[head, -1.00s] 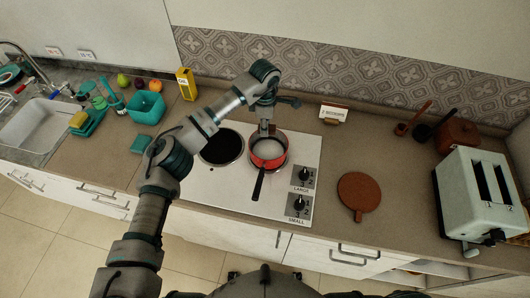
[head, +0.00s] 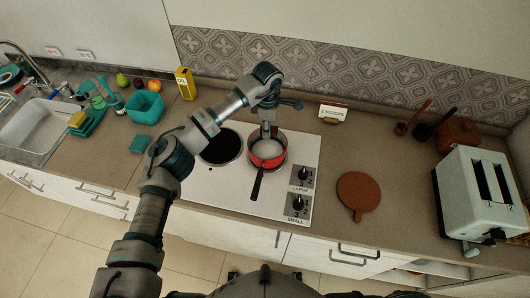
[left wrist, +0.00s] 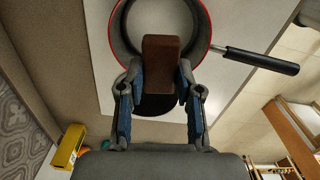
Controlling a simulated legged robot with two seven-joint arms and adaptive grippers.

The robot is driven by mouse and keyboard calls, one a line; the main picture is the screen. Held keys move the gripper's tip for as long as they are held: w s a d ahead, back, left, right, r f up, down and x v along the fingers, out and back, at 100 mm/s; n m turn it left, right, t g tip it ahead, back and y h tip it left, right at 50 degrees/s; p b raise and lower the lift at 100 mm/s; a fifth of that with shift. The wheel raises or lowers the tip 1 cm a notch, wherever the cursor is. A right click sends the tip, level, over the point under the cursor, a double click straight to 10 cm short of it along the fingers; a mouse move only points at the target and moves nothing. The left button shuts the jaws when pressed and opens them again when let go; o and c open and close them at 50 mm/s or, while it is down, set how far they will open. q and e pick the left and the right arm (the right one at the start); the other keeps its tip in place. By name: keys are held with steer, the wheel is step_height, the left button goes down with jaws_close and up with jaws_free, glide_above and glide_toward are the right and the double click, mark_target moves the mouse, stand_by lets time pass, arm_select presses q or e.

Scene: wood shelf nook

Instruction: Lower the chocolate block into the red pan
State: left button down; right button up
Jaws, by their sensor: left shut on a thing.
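The red pan (head: 279,162) sits on the right burner of the white cooktop, its dark handle pointing toward me in the head view. It also shows in the left wrist view (left wrist: 207,28), with a pale inside. My left gripper (head: 267,133) is over the pan's back part. In the left wrist view my left gripper (left wrist: 160,80) is shut on the brown chocolate block (left wrist: 161,58), which shows against the pan's inside and overlaps its near rim. The block's height above the pan's bottom is hard to tell. My right gripper is not in view.
The cooktop (head: 230,186) has a bare black burner (head: 221,147) left of the pan and two knobs at right. A brown round board (head: 359,191) and a toaster (head: 480,197) stand further right. A yellow oil carton (head: 185,84) stands back left.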

mark_target(267, 153)
arm_select(q)
steer(key=shift+d+f+b, duration=0.2)
steer(key=shift+f+b, duration=0.05)
steer(key=shift+f, duration=0.3)
steer(key=shift+d+f+b, duration=0.15)
steer(key=shift+f+b, duration=0.1)
steer(key=shift+f, duration=0.25)
steer(key=shift+a+f+b, duration=0.1)
steer(key=shift+f+b, duration=1.3)
steer(key=shift+f, duration=1.35)
steer(key=shift+a, duration=0.1)
steer(key=shift+f+b, duration=1.5)
steer(key=shift+f, duration=1)
